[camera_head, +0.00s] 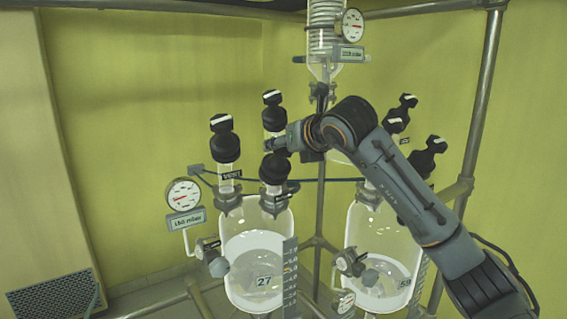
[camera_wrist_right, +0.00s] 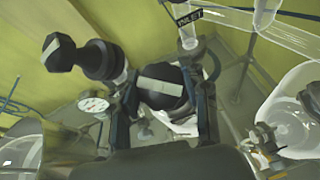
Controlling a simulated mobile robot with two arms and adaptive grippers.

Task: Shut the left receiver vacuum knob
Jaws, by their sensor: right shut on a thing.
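The left receiver is a glass vessel (camera_head: 268,245) marked 27, with several black knobs on top. The front right knob (camera_head: 275,168), apparently the vacuum knob, has a tilted label too small to read. My right gripper (camera_head: 276,146) reaches in from the right and covers this knob's top. In the right wrist view, the gripper (camera_wrist_right: 165,105) is shut on a black knob (camera_wrist_right: 163,85) with a pale bar across its top, a finger on each side. Its lower part is hidden. My left gripper is in neither view.
A vent knob (camera_head: 225,145) stands close left and another black knob (camera_head: 273,112) behind. A gauge (camera_head: 183,194) is at the left. The right receiver (camera_head: 380,250) stands under my right arm. A frame pole (camera_head: 481,100) rises at the right.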

